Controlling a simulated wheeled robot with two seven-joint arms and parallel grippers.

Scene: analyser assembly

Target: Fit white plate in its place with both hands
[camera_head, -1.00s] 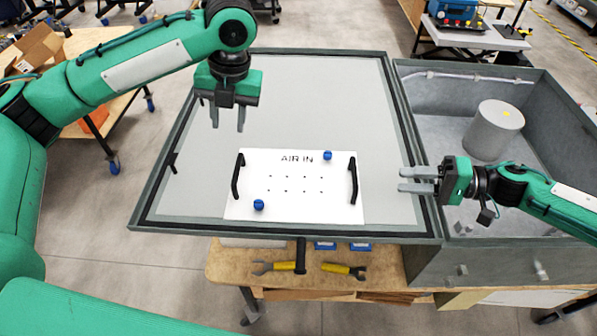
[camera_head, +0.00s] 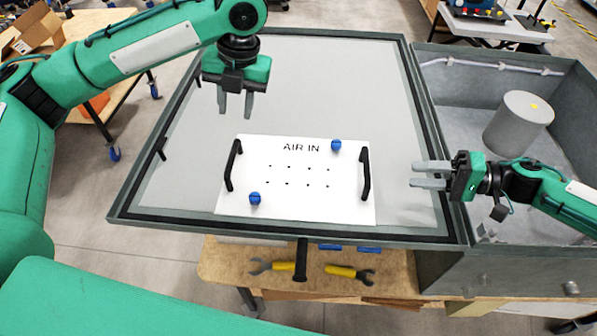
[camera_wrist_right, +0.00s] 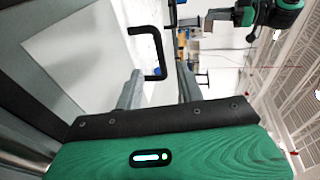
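The white plate (camera_head: 300,205) marked "AIR IN" lies flat on the grey panel near its front edge. It has a black left handle (camera_head: 233,165), a black right handle (camera_head: 366,175) and two blue knobs. My left gripper (camera_head: 236,104) is open and empty, pointing down behind and above the left handle. My right gripper (camera_head: 413,175) is open and empty, lying sideways to the right of the right handle, apart from it. In the right wrist view the right handle (camera_wrist_right: 160,52) shows beyond the spread fingers of my right gripper (camera_wrist_right: 158,92).
The grey panel (camera_head: 330,85) has a raised dark frame and is otherwise bare. A grey open box (camera_head: 450,85) with a cylinder (camera_head: 518,122) adjoins it at right. Yellow-handled wrenches (camera_head: 348,272) lie on the wooden bench (camera_head: 225,262) in front.

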